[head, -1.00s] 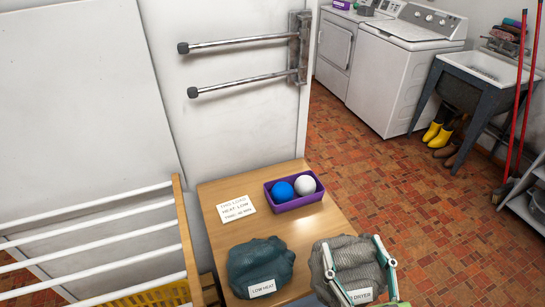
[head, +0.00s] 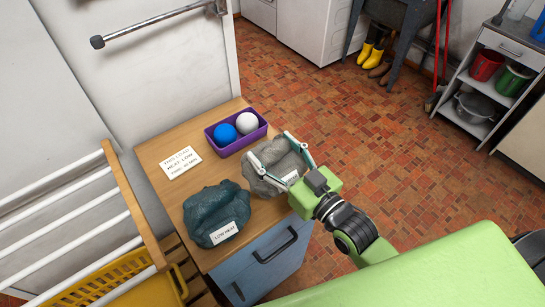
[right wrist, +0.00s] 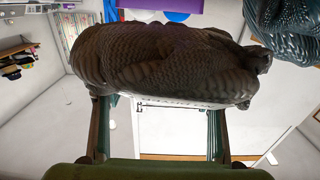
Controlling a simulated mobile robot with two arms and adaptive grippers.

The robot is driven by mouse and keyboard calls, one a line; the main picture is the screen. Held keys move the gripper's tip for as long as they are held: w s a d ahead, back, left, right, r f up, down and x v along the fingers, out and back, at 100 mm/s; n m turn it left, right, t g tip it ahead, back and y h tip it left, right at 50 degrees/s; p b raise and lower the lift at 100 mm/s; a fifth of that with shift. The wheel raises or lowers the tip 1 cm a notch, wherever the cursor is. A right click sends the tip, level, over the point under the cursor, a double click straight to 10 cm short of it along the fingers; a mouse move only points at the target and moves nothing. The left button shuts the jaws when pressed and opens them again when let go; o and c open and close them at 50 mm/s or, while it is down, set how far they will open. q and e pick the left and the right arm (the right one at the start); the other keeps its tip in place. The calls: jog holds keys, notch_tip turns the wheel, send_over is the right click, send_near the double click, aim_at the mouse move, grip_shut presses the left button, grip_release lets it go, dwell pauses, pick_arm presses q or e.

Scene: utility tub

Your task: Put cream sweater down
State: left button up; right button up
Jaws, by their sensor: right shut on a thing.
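The cream sweater (head: 270,158) is a rumpled grey-beige knit bundle with a white label. It is at the right edge of the wooden cabinet top (head: 160,150); I cannot tell whether it rests on it. My right gripper (head: 281,160) is shut on it, with a finger at either side. In the right wrist view the sweater (right wrist: 165,65) looks dark and fills the upper middle, beyond the fingers. My left gripper is not in view.
A teal knit bundle (head: 208,206) labelled "LOW HEAT" lies left of the sweater. A purple tray (head: 237,146) with a blue ball (head: 224,134) and a white ball (head: 246,123) stands behind. A note card (head: 181,163) lies at left. A drying rack (head: 135,205) borders the cabinet.

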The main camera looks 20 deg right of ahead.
aim_at(273, 159)
jog(key=shift+w+d+f, duration=0.2)
jog(key=shift+w+f, duration=0.7)
jog(key=shift+f, duration=0.05)
jog(key=shift+w+f, duration=0.15)
jog(key=shift+f, duration=1.55)
jog(key=shift+f, duration=0.15)
jog(key=o, duration=1.5)
jog(key=shift+f, duration=0.1)
